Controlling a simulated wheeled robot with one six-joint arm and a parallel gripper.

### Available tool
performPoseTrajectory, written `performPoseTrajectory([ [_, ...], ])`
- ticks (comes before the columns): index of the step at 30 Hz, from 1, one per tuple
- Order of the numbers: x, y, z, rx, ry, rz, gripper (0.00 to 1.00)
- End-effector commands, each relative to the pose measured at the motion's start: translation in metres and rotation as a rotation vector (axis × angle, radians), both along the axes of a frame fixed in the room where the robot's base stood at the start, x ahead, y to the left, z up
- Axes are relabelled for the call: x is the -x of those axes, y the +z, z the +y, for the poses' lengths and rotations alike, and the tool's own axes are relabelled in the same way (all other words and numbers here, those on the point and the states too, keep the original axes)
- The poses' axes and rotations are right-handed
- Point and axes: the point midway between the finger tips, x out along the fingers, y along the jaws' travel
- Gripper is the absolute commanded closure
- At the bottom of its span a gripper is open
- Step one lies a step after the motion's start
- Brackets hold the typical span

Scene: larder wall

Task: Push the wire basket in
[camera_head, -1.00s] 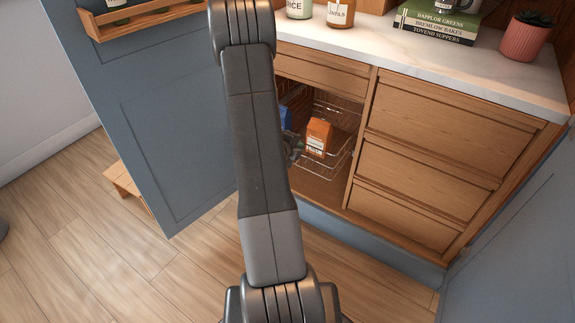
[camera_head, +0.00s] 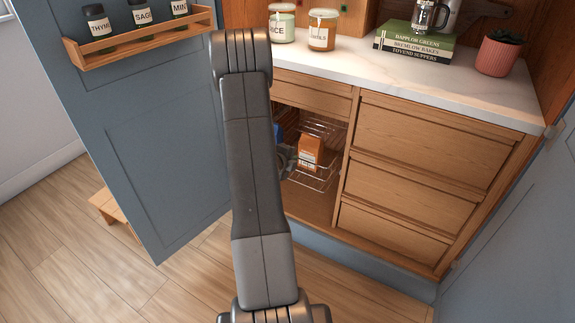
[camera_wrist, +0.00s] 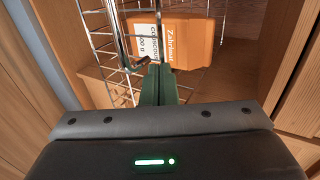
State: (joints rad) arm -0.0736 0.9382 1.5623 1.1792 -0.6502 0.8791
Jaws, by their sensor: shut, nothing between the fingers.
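The wire basket (camera_head: 325,184) sits in the open lower compartment of the wooden cabinet, left of the drawers. It also shows in the wrist view (camera_wrist: 119,35), with its thin metal bars close to my fingertips. An orange carton (camera_head: 310,151) stands in it, and its printed side shows in the wrist view (camera_wrist: 187,42). My gripper (camera_wrist: 154,68) is shut and empty, its green fingers pointing at the basket's front. The tips are at or very near the front wire; I cannot tell if they touch. In the head view my arm hides most of the gripper and the basket's left part.
A blue door (camera_head: 160,150) with a spice rack (camera_head: 140,42) stands open on the left. Closed drawers (camera_head: 420,155) are on the right. Jars, books (camera_head: 415,42) and a potted plant (camera_head: 498,55) stand on the counter. A low wooden stool (camera_head: 108,207) is behind the door.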

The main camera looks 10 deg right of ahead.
Motion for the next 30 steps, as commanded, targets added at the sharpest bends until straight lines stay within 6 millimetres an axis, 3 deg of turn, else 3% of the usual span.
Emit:
performPoseTrajectory([
  [15, -0.07, 0.002, -0.052, 0.0, -0.001, 0.0, 1.0],
  [30, -0.093, 0.0, -0.067, 0.001, 0.0, 0.001, 1.0],
])
